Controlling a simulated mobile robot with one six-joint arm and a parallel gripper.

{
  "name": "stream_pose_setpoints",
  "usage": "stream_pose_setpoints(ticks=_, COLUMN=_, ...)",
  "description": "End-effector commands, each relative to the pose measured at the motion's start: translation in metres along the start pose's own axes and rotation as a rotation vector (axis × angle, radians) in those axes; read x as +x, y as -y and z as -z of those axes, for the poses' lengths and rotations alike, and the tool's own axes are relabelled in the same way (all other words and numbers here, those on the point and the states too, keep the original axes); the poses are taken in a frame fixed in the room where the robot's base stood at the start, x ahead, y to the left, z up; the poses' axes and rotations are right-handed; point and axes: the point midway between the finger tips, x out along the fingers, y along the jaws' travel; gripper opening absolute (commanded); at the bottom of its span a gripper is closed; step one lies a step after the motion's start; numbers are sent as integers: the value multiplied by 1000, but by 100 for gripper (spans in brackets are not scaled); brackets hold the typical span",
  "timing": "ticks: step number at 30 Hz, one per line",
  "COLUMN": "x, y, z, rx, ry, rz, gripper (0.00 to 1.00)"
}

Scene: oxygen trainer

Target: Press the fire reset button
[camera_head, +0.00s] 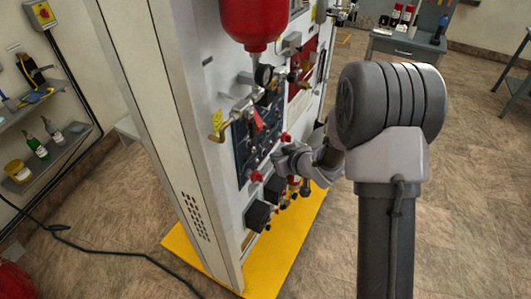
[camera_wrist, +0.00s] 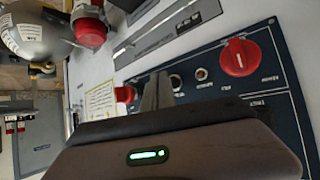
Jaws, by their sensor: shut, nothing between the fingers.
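My gripper (camera_wrist: 157,90) is shut and empty, its thin dark fingers close over a dark blue control panel (camera_wrist: 275,88) in the wrist view. Small round controls stand beside the fingers: a dark one (camera_wrist: 176,82) just to the right and a metal-ringed one (camera_wrist: 202,74) farther right. A red knob (camera_wrist: 240,57) is at the panel's right, and a red control (camera_wrist: 124,93) shows left of the fingers. The labels are too small to tell which is the fire reset button. I cannot tell whether the fingers touch anything. In the head view my gripper (camera_head: 285,160) is at the cabinet front.
A cable (camera_head: 110,250) lies at left.

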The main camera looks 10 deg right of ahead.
Motion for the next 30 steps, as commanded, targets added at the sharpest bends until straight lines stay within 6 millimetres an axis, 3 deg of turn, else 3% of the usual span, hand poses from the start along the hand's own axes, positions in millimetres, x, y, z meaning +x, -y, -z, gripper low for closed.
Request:
stream_pose_setpoints(ticks=8, x=-1, y=-1, z=-1, rx=0, ry=0, rz=0, gripper=0)
stream_pose_setpoints(ticks=21, x=-30, y=-22, z=-22, rx=1, ry=0, rz=-1, gripper=0)
stream_pose_setpoints(ticks=30, x=-35, y=-25, z=-26, rx=0, ry=1, rz=1, gripper=0)
